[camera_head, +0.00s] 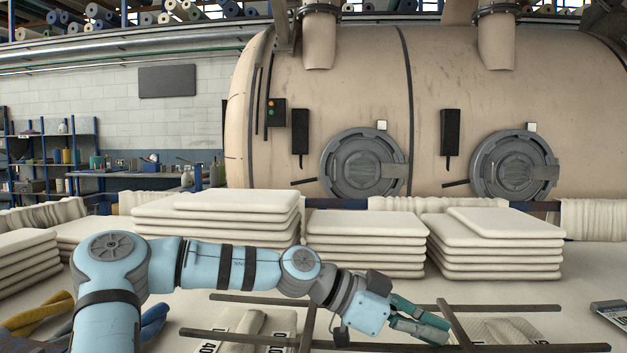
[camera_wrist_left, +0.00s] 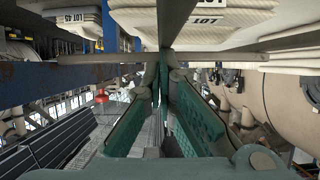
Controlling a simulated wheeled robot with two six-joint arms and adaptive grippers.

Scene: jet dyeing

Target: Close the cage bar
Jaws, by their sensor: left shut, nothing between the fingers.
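A dark brown cage of thin bars (camera_head: 250,298) lies across the front of the head view, with two long bars and short crosspieces. Which of them is the movable cage bar I cannot tell. My left gripper (camera_head: 446,332) is shut and empty, its teal fingers right beside the right crosspiece (camera_head: 458,325). In the wrist view the fingertips (camera_wrist_left: 163,72) meet close to a crossing of bars (camera_wrist_left: 220,57); whether they touch it is unclear. My right gripper is not in view.
Stacks of folded cream cloth (camera_head: 367,243) stand behind the bars. Labelled cloth rolls (camera_head: 240,333) lie under them. A large tan dyeing vessel (camera_head: 450,90) with round hatches (camera_head: 363,165) fills the back. Yellow and blue rolled items (camera_head: 40,315) lie at the left.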

